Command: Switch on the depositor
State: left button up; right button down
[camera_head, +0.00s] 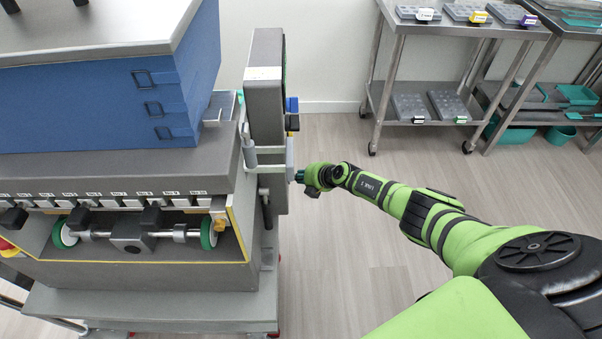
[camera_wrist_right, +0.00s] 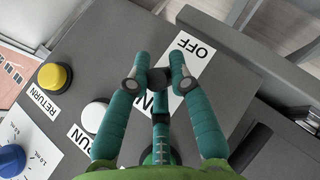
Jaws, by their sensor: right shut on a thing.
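The depositor (camera_head: 200,154) stands at the left in the head view, with a grey upright control box (camera_head: 264,100) on its right side. My right gripper (camera_head: 299,176) reaches in from the right to this box. In the right wrist view, the fingers of my right gripper (camera_wrist_right: 160,82) are shut on a small dark switch knob (camera_wrist_right: 157,76) on the grey panel. A white label reading OFF (camera_wrist_right: 191,51) lies beside the knob. A second label, seemingly ON, is partly hidden by the fingers. The knob's exact pointing direction is hard to tell. My left gripper is not in view.
The panel also has a yellow button (camera_wrist_right: 55,76) marked RETURN, a white button (camera_wrist_right: 94,115) marked RUN, and a blue button (camera_wrist_right: 10,160). A steel shelf cart (camera_head: 420,84) with trays stands at the back right. The floor (camera_head: 340,260) right of the depositor is clear.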

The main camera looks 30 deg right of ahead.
jog(key=shift+s+a+f, duration=0.1)
jog(key=shift+s+f, duration=0.25)
jog(key=shift+f, duration=0.05)
jog(key=c, duration=1.2)
grip_release()
jog(key=shift+w, duration=0.1)
jog(key=shift+d+p+v, duration=0.15)
jog(key=shift+p+v, duration=1.9)
jog(key=shift+v, duration=0.05)
jog(key=shift+d+p+v, duration=0.1)
jog(key=shift+p+v, duration=1.95)
jog(key=shift+v, duration=0.05)
jog(key=shift+w+r, duration=0.1)
jog(key=shift+w, duration=0.15)
